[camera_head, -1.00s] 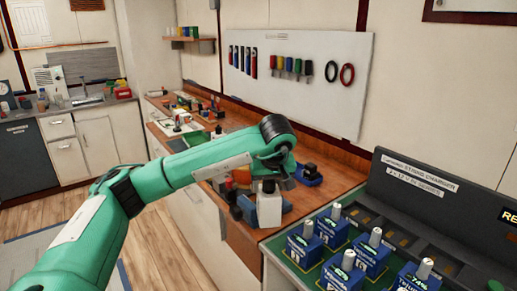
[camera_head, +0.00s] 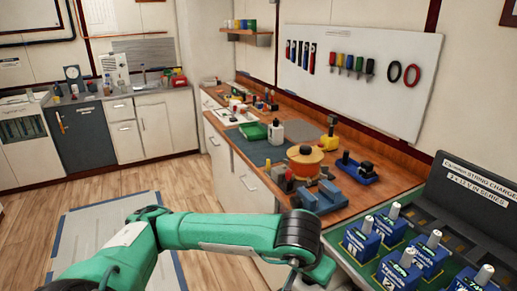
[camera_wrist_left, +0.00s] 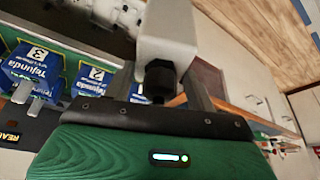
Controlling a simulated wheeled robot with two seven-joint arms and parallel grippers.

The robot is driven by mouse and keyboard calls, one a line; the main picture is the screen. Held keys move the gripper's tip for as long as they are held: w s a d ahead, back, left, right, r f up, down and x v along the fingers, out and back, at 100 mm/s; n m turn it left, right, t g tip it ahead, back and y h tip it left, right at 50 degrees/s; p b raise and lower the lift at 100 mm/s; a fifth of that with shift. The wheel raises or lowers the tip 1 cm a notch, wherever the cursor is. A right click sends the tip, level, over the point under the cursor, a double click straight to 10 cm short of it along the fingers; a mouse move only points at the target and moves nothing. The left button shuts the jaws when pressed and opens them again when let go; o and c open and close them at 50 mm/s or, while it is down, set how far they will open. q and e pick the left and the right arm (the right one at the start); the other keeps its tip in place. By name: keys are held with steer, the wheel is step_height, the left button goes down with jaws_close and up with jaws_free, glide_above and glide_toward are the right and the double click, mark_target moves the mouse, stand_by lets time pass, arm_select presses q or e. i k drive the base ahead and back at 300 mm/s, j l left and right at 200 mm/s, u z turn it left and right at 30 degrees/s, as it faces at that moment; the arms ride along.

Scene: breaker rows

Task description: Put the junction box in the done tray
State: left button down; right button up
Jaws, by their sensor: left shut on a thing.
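The junction box (camera_wrist_left: 170,35) is a pale grey-white box with a black cable gland, seen in the left wrist view. My left gripper (camera_wrist_left: 158,88) is shut on it, a finger on each side of the gland end. In the head view my left arm reaches low across the front, its wrist (camera_head: 318,272) near the charger bench; the box is hidden there. A blue tray (camera_head: 373,179) with dark items in it lies on the wooden bench, beyond my wrist. I cannot read any done label. My right gripper is not in view.
Several blue batteries (camera_head: 363,237) stand on the green-topped bench beside the charger (camera_head: 463,190), close right of my wrist. On the wooden bench are a blue cradle (camera_head: 321,199), an orange round thing (camera_head: 304,160) and a white bottle (camera_head: 276,132).

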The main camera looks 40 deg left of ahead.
mark_target(251, 131)
steer(key=i+j, duration=0.1)
steer(key=j, duration=0.35)
steer(key=i+j, duration=0.1)
steer(key=j, duration=0.35)
steer(key=i+j+z, duration=0.1)
steer(key=j, duration=0.35)
steer(key=i+j, duration=0.1)
steer(key=j, duration=0.35)
